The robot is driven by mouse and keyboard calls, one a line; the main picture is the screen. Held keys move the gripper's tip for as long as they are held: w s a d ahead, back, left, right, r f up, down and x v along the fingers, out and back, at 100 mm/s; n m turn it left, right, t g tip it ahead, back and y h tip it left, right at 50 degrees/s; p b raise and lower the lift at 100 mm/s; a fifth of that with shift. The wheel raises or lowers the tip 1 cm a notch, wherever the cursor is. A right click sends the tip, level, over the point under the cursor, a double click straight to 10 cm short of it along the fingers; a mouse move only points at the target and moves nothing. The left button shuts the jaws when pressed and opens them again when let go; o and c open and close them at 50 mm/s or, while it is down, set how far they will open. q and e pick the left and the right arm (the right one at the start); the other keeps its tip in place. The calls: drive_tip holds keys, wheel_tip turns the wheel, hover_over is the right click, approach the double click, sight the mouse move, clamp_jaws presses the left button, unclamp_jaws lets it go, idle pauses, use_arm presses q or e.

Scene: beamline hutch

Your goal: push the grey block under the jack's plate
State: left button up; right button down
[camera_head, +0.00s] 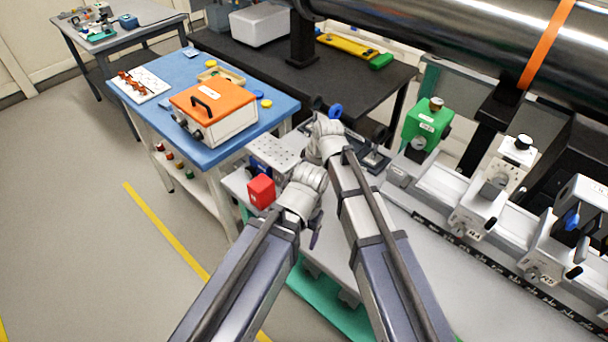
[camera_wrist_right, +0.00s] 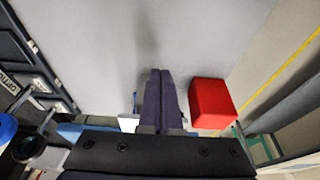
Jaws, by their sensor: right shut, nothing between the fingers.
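My right gripper (camera_wrist_right: 162,75) is shut and empty in the right wrist view, over a light grey surface. A red block (camera_wrist_right: 212,103) stands just right of its fingers, apart from them. In the head view the red block (camera_head: 261,191) is left of my left wrist. My left gripper (camera_head: 316,230) shows only as a dark piece beside its wrist; its fingers are not clear. A perforated grey plate (camera_head: 277,151) lies behind the red block, with a blue part below; I cannot tell whether it is the jack's plate. I cannot make out the grey block; my arms hide part of the bench.
A blue-topped cart (camera_head: 180,77) holds an orange-lidded box (camera_head: 212,105). A green unit (camera_head: 425,125) and white rail mounts (camera_head: 480,210) stand right of my arms. A large steel pipe (camera_head: 460,40) crosses above. Open floor (camera_head: 90,230) lies at left.

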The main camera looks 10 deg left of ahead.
drive_tip(key=p+v, duration=0.4)
drive_tip(key=v, duration=0.2)
drive_tip(key=shift+d+p, duration=0.2)
drive_tip(key=shift+p, duration=0.1)
drive_tip(key=s+d+m+h, duration=0.1)
drive_tip(key=s+d+m, duration=0.3)
drive_tip(key=d, duration=0.3)
drive_tip(key=s+d+m+g+h, duration=0.1)
drive_tip(key=s+d+m, duration=0.2)
drive_tip(key=s+d, duration=0.35)
drive_tip(key=s+d+m+h, duration=0.15)
drive_tip(key=d+m, duration=0.25)
drive_tip(key=d, duration=0.4)
drive_tip(key=s+a+n+g, duration=0.1)
drive_tip(key=s+a+n, duration=0.3)
drive_tip(key=a, duration=0.7)
drive_tip(key=shift+s+f, duration=0.4)
drive_tip(key=shift+s, duration=0.85)
